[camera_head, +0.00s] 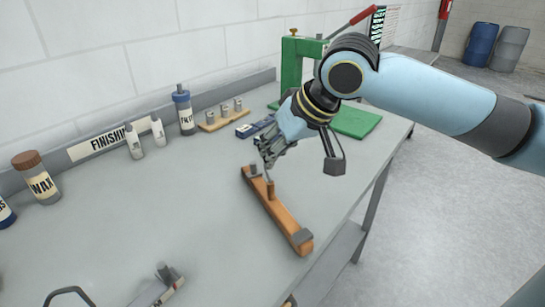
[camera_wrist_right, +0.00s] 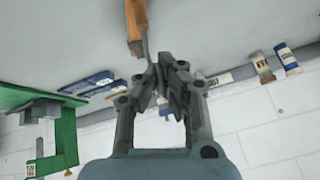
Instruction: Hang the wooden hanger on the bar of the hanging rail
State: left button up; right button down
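A long orange-brown wooden piece (camera_head: 285,222) lies on the bench, with a grey block at its near end and a grey stub near its far end. A short upright wooden part (camera_head: 270,190) stands over it. I cannot tell which wood is the hanger, and no hanging rail shows clearly. My right gripper (camera_head: 266,162) is just above the upright part. In the wrist view its fingers are close together, beside a grey strip along a wooden piece (camera_wrist_right: 136,28); whether they hold it is unclear. Grey parts at the bottom left, perhaps my left gripper (camera_head: 167,282), are cut off.
A green press (camera_head: 292,65) with a red lever stands at the back right. A wax jar (camera_head: 36,175), white bottles, a blue-capped jar (camera_head: 183,110) and a wooden block with metal pieces (camera_head: 220,119) line the wall. The bench middle left is clear.

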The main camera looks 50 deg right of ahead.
jog(key=shift+f, duration=0.35)
jog(key=c, duration=2)
grip_release()
jog(key=o, duration=0.5)
jog(key=shift+s+r, duration=0.1)
